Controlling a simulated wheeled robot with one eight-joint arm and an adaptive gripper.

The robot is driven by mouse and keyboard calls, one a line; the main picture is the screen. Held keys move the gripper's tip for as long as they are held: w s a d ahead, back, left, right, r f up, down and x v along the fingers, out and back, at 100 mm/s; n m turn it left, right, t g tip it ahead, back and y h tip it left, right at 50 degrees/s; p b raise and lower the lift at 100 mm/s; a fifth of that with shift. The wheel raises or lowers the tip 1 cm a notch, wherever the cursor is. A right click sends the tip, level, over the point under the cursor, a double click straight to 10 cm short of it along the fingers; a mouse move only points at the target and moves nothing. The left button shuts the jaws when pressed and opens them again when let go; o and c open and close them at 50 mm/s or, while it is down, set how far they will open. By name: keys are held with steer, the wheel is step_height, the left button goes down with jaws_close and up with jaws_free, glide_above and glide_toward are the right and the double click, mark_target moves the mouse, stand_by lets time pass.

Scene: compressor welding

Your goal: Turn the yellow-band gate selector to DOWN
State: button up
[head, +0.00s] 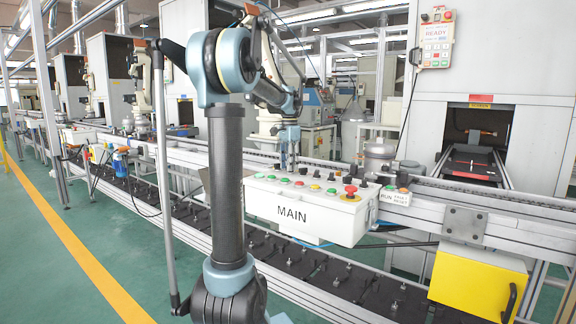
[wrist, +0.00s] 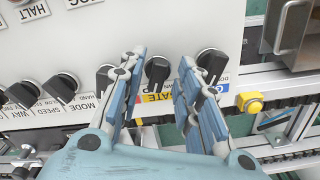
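The yellow-band gate selector (wrist: 157,70) is a black knob on a white panel (wrist: 150,18), with a yellow label ending in "ATE" beside it in the wrist view. My gripper (wrist: 160,76) is open, with one blue-padded finger on each side of this knob. I cannot tell whether the fingers touch it. The knob's position words are mostly hidden by the fingers. In the head view my gripper (head: 289,160) points down at the back of the white MAIN box (head: 330,222), and the selector cannot be made out there.
Other black knobs flank the selector: one close left (wrist: 105,78), one right (wrist: 212,62), and more by MODE, SPEED and WAY. The MAIN box top has several coloured buttons and a red mushroom button (head: 350,190).

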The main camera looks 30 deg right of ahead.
jaws_close()
steer(key=shift+n, duration=0.3)
steer(key=n, duration=0.3)
steer(key=shift+n, duration=2.6)
steer(key=shift+o, duration=1.4)
jaws_free()
